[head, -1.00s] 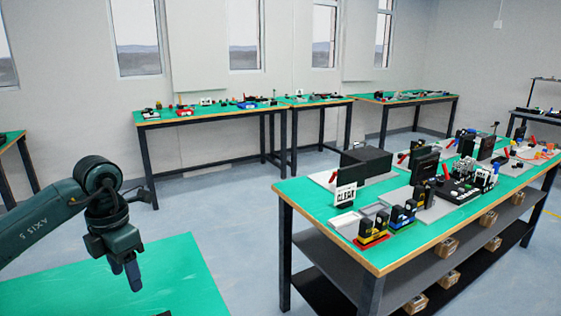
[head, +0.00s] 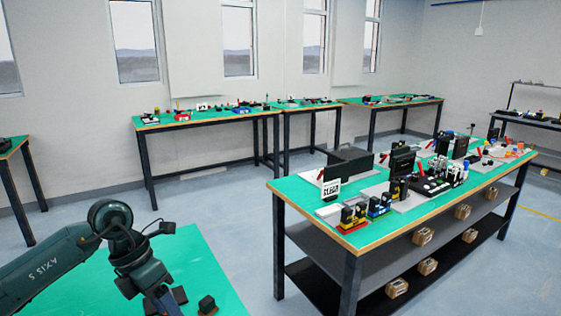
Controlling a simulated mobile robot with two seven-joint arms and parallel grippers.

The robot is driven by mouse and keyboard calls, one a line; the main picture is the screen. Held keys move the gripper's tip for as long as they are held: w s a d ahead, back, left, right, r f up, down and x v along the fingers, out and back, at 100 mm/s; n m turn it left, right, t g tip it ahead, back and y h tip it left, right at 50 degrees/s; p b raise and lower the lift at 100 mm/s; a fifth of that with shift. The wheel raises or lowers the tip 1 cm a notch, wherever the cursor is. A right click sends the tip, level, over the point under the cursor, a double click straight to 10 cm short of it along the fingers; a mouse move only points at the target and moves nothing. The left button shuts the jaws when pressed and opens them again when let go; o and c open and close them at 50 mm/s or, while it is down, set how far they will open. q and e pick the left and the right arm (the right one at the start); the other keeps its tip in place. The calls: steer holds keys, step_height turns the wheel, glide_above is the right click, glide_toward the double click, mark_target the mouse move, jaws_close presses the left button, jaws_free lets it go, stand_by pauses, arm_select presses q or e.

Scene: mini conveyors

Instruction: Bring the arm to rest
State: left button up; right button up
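My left arm comes in from the lower left, over a green-topped table (head: 215,268). Its dark gripper (head: 166,301) points down near the bottom edge of the head view. The fingers are small and partly cut off, so I cannot tell whether they are open or shut. A small black block (head: 207,303) sits on the green top just right of the gripper, apart from it. My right gripper is not in view.
A green-topped workbench (head: 300,190) with mini conveyor parts stands at the right, with small boxes (head: 423,236) on its lower shelves. More benches (head: 235,116) line the back wall. Grey floor (head: 235,215) lies open between them.

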arm_select(q)
steer(key=s+d+r+n+t+h+p, duration=0.1)
steer(key=s+d+r+n+t+h, duration=0.15)
steer(key=d+n+h, duration=0.5)
steer(key=s+d+r+n+t+h, duration=0.1)
steer(key=s+d+n+t+h, duration=0.3)
steer(key=d+h, duration=0.6)
steer(key=w+a+f+n+t+y, duration=0.15)
steer(key=f+n+t+y, duration=0.3)
steer(key=n, duration=0.45)
steer(key=a+f+n+t+y, duration=0.3)
steer(key=n+t+y, duration=0.3)
steer(key=n, duration=0.4)
steer(key=s+a+f+n+g+y, duration=0.2)
steer(key=s+a+f+n+y, duration=0.1)
steer(key=s+f+n+y, duration=0.1)
steer(key=s+a+f+n+g+y+p, duration=0.1)
steer(key=s+a+f+n+g+y, duration=0.2)
steer(key=s+f+n, duration=0.3)
step_height(320, 180, down, 6)
steer(key=shift+s+a+r+y, duration=0.25)
steer(key=shift+s+y, duration=0.25)
steer(key=shift+s, duration=0.65)
